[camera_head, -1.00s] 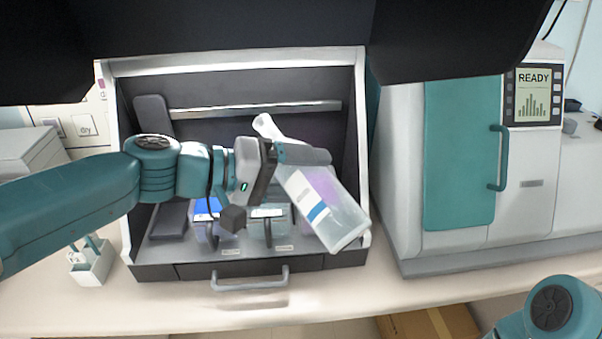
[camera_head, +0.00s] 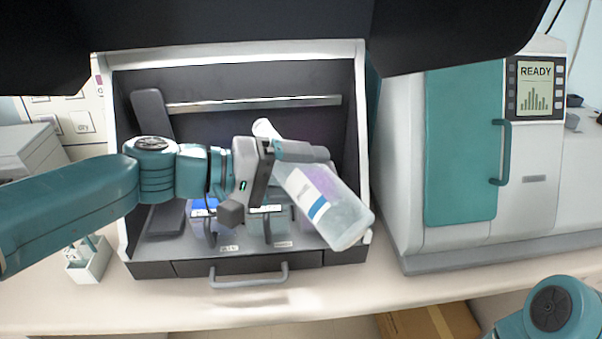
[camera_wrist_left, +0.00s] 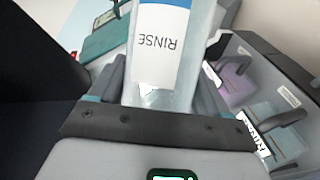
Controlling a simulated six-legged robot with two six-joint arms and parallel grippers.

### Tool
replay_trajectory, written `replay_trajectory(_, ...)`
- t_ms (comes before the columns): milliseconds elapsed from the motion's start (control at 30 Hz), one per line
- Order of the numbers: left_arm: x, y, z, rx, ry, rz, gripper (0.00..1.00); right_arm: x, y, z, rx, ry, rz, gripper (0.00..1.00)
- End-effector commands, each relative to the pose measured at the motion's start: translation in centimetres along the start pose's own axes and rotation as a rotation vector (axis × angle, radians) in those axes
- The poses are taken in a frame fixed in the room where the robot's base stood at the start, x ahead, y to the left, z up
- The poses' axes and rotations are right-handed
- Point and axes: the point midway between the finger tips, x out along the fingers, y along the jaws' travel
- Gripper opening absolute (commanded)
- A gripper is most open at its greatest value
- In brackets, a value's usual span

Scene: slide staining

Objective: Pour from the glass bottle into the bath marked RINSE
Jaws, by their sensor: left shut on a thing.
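The clear glass bottle (camera_head: 320,193) is tilted in the head view, its neck at the upper left and its base at the lower right. My left gripper (camera_head: 290,151) is shut around it and holds it above the baths. In the left wrist view the bottle (camera_wrist_left: 170,90) has a white and blue label reading RINSE. A blue bath (camera_head: 203,224) and a grey-green bath (camera_head: 268,228) stand below it. The left wrist view shows a purple bath (camera_wrist_left: 232,82) and a grey-green bath (camera_wrist_left: 280,125) with a partly visible RINSE marking beside it. My right gripper is out of view.
The baths stand in a hood with pale side walls (camera_head: 362,140) and a front drawer handle (camera_head: 250,280). A white machine with a teal door (camera_head: 460,150) stands to the right. A small white holder (camera_head: 88,262) is at the left. The counter front (camera_head: 330,300) is clear.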

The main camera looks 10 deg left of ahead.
Motion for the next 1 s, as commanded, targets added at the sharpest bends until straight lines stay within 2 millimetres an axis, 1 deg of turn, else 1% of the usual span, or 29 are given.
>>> replay_trajectory(567,0.0,0.1,0.0,-0.001,0.001,0.004,0.16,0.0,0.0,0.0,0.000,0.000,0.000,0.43)
replay_trajectory(1000,0.2,-0.8,0.1,-0.070,-0.015,0.032,0.16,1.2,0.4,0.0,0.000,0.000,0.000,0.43)
